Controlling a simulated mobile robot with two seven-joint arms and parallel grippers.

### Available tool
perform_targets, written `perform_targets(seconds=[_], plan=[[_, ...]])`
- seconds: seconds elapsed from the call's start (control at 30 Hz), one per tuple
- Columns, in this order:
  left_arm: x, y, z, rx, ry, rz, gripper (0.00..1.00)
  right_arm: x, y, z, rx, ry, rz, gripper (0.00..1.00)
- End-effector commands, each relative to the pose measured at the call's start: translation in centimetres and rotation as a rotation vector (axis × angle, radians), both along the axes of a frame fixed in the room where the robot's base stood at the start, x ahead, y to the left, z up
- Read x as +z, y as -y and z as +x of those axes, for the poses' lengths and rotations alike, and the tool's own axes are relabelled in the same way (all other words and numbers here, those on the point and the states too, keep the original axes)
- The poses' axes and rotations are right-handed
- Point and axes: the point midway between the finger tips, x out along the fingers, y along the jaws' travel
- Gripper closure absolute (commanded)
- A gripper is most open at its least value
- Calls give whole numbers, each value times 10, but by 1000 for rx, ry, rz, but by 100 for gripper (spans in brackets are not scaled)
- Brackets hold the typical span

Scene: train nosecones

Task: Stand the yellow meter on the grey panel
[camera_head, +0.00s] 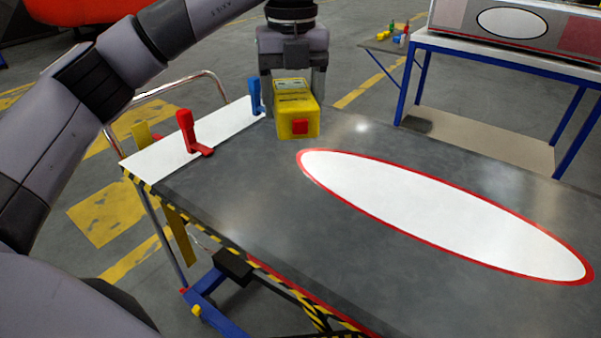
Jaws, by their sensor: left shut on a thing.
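The yellow meter (298,110) is a boxy yellow block with a red square on its front and a grey patch on top. My left gripper (293,78) comes down from above and is shut on the meter. The meter is over the far left part of the grey panel (240,190); I cannot tell whether its underside touches the panel. The panel is the dark grey top of a table, with a long white oval (440,215) rimmed in red. My right gripper is not in view.
A red clamp (187,130) and a blue clamp (255,95) stand on the white strip (165,155) left of the panel. A blue-legged table (500,58) is behind at the right. A small table with coloured items (398,38) stands farther back. The panel around the oval is clear.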

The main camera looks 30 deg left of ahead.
Motion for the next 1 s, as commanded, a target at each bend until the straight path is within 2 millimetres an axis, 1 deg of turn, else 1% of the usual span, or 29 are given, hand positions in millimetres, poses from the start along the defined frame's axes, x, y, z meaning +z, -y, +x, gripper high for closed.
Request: perform_targets(seconds=[0.03,0.1,0.4,0.5,0.6,0.83,1.0], plan=[[-16,0,0,-2,-4,-2,84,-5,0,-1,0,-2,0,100],[-30,0,0,0,-4,-2,84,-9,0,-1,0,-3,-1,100],[-91,0,-1,0,-3,-3,84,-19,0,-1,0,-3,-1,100],[-108,0,0,1,-2,-3,84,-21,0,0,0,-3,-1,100],[-117,0,0,2,1,-1,84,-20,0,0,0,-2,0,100],[-133,0,0,1,0,0,84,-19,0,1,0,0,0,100],[-158,-1,0,1,-2,-1,84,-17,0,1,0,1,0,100]])
